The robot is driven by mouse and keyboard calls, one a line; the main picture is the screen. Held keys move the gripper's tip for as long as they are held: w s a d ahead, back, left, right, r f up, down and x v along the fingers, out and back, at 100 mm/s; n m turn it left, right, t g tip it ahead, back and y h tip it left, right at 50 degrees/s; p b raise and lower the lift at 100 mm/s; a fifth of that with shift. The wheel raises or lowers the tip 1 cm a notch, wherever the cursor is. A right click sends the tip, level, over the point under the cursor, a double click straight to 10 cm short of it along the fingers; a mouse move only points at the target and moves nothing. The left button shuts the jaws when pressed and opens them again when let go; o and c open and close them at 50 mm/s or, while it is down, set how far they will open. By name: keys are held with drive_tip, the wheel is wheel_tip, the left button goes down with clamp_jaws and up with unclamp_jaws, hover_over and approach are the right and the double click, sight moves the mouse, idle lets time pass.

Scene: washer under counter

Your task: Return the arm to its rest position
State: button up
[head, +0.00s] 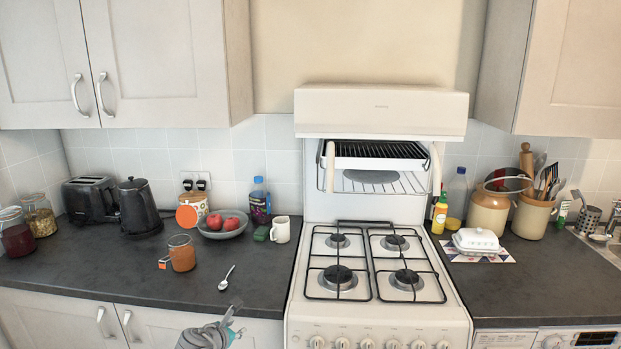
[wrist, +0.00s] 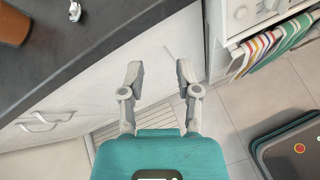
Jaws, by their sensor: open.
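My gripper (head: 236,318) shows at the bottom of the head view, in front of the counter edge left of the cooker. In the wrist view my gripper (wrist: 159,78) is open, its two grey fingers apart with nothing between them. Below it are a white cupboard front and the tiled floor. The rest of my arm is mostly out of the head view.
The dark counter (head: 90,265) holds a spoon (head: 227,278) near its front edge, an orange jar (head: 182,253), a fruit bowl (head: 222,224) and a kettle (head: 138,206). The white cooker (head: 372,318) stands to the right. Striped towels (wrist: 275,48) hang on its front.

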drive_tip(key=d+f+m+g+h+p, duration=0.1)
drive_tip(key=d+f+m+g, duration=0.15)
drive_tip(key=d+m, duration=0.65)
drive_tip(key=d+f+m+g+p, duration=0.1)
drive_tip(key=d+m+g, duration=0.4)
drive_tip(key=d, duration=0.8)
drive_tip(key=s+d+m+g+y+p, duration=0.1)
drive_tip(key=s+d+m+g+y, duration=0.1)
drive_tip(key=d+m, duration=0.5)
drive_tip(key=s+d+m+g+y+p, duration=0.1)
drive_tip(key=s+d+m+y, duration=0.1)
drive_tip(key=s+d+m, duration=0.3)
drive_tip(key=shift+s+d+f+m+g, duration=0.4)
drive_tip(key=shift+d+m, duration=0.75)
drive_tip(key=shift+m, duration=0.45)
drive_tip(key=shift+w, duration=0.1)
drive_tip(key=shift+o, duration=0.3)
drive_tip(key=shift+d, duration=0.1)
